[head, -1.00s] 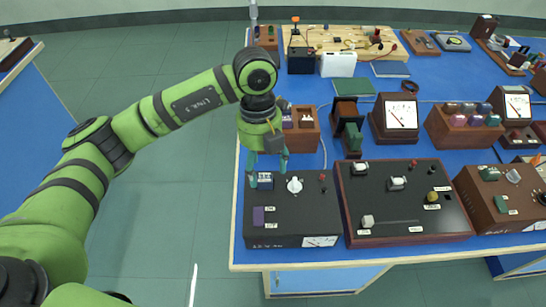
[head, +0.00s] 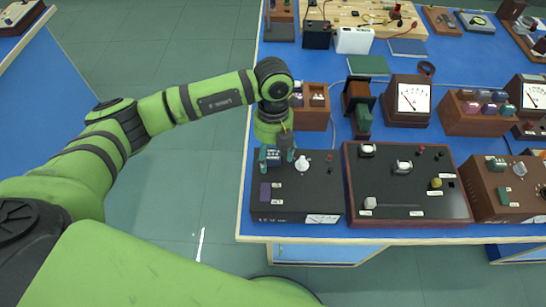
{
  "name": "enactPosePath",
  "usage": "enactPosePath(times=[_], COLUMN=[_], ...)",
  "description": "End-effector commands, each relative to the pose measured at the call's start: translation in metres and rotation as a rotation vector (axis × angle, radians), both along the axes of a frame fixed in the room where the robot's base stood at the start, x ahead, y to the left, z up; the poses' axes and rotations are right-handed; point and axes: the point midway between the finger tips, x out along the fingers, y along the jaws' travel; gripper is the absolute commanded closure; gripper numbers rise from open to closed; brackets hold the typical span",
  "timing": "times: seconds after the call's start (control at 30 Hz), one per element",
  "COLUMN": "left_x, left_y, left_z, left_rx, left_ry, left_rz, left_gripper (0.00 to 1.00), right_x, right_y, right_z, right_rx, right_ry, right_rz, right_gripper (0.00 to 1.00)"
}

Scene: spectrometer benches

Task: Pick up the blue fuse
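My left gripper (head: 277,159) points down over the back left of a black instrument box (head: 320,190). Its two teal fingertips are apart, one on each side of a small dark blue-and-white piece (head: 273,156) on the box top. I cannot tell whether this piece is the blue fuse, nor whether the fingertips touch it. The gripper body hides part of the area behind. My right gripper is not in view.
A wider dark panel box (head: 408,201) stands right beside the black box. Behind are a wooden rack (head: 315,122), a green-and-brown block (head: 363,118) and a meter (head: 407,97). The blue bench top (head: 300,230) is clear along its front edge.

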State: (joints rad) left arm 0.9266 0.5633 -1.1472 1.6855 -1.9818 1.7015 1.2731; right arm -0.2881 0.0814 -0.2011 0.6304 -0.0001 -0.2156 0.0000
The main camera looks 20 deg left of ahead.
Motion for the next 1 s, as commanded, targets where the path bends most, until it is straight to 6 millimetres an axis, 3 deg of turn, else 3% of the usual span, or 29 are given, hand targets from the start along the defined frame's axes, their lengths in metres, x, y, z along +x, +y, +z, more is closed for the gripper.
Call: enactPosePath(times=[0.03, 0.1, 0.17, 0.43, 0.67, 0.97, 1.0], left_x=[0.000, 0.000, 0.000, 0.000, 0.000, 0.001, 0.007], left_y=[0.000, 0.000, 0.000, 0.000, 0.001, 0.000, -0.007], left_z=[0.000, 0.000, 0.000, 0.000, 0.003, 0.040, 0.043], left_rx=[0.000, 0.000, 0.000, 0.000, 0.001, 0.000, -0.002], left_ry=[0.000, 0.000, 0.000, 0.002, 0.002, -0.005, -0.005], left_rz=[0.000, 0.000, 0.000, 0.000, 0.000, -0.001, -0.002], left_gripper=[0.49, 0.77, 0.98, 1.00, 1.00, 1.00, 1.00], right_x=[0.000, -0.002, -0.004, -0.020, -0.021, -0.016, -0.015], right_y=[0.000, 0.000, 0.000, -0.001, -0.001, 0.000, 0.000], right_z=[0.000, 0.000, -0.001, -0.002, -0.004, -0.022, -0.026], right_rx=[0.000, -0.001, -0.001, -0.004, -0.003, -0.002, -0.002], right_ry=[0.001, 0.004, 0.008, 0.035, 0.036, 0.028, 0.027], right_rz=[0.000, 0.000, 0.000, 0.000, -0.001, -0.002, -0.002], right_gripper=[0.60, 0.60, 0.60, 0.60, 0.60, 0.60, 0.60])
